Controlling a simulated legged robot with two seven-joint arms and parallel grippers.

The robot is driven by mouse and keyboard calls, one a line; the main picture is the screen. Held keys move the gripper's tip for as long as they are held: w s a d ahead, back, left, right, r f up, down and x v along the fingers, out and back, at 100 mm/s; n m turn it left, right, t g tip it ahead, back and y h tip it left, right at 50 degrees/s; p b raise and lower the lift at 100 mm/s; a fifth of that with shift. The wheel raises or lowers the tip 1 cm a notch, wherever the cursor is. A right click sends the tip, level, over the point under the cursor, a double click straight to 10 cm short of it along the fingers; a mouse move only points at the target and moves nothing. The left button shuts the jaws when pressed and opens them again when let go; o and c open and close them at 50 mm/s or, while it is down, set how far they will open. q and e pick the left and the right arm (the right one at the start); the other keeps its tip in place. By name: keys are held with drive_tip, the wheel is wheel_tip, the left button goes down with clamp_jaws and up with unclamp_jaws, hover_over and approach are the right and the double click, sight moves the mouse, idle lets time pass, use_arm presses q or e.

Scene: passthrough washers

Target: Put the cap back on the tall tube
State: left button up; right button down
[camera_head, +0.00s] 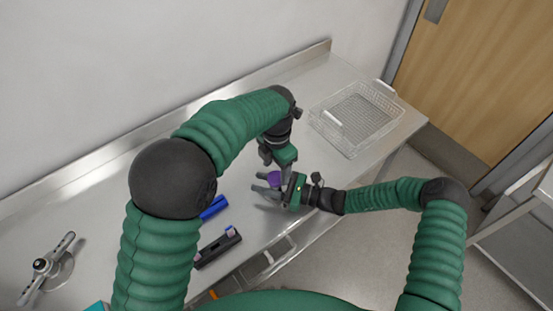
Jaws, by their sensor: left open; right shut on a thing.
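A small purple piece (274,178), which looks like the cap or a capped part, sits at the fingers of my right gripper (270,185), which is shut on it over the steel counter. Whether a tube is joined to it is hidden. My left gripper (272,157) is open just above and behind the right one, pointing down, with its fingers close to the purple piece. A blue object (214,207) lies on the counter to the left, partly hidden by my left arm; I cannot tell if it is the tall tube.
A black rack (217,248) with small blue and pink pieces stands near the counter's front edge. A wire basket (345,141) is at the back right. A metal tap-like fitting (48,267) is at the far left. The counter (215,140) behind my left arm is clear.

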sight(276, 177)
use_arm(q)
drive_tip(key=shift+f, duration=1.75)
drive_tip(key=shift+c, duration=0.4)
